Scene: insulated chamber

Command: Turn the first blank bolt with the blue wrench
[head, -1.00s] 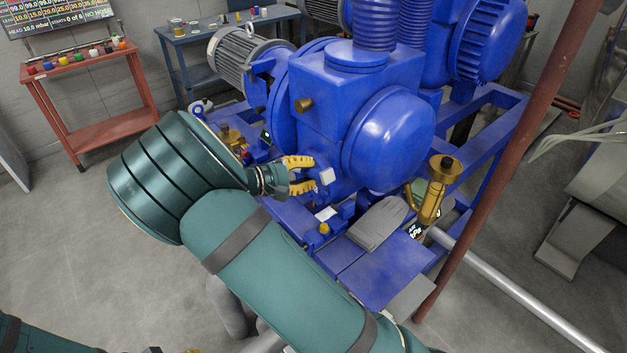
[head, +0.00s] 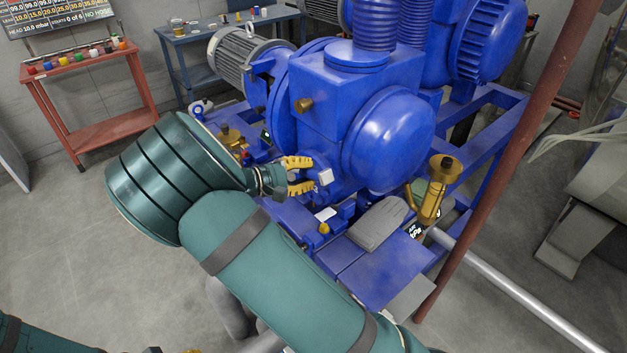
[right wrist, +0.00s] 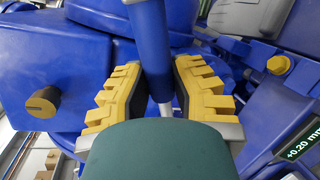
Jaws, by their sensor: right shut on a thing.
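My right gripper (head: 307,175) reaches the front of the blue pump from the left, its yellow fingers on either side of a blue bar. In the right wrist view the right gripper (right wrist: 162,97) is shut on this bar, which I take to be the blue wrench (right wrist: 150,45); a pale metal part shows between the fingers. A small pale square piece (head: 326,176) sits just beyond the fingertips in the head view. I cannot tell whether it is a bolt; the blank bolt is not clearly visible. Of my left arm, only teal and yellow parts (head: 152,350) show at the bottom edge.
The blue pump (head: 388,140) fills the centre. A rust-red post (head: 500,170) stands at right. A red cart (head: 100,130) stands at left; floor around it is clear.

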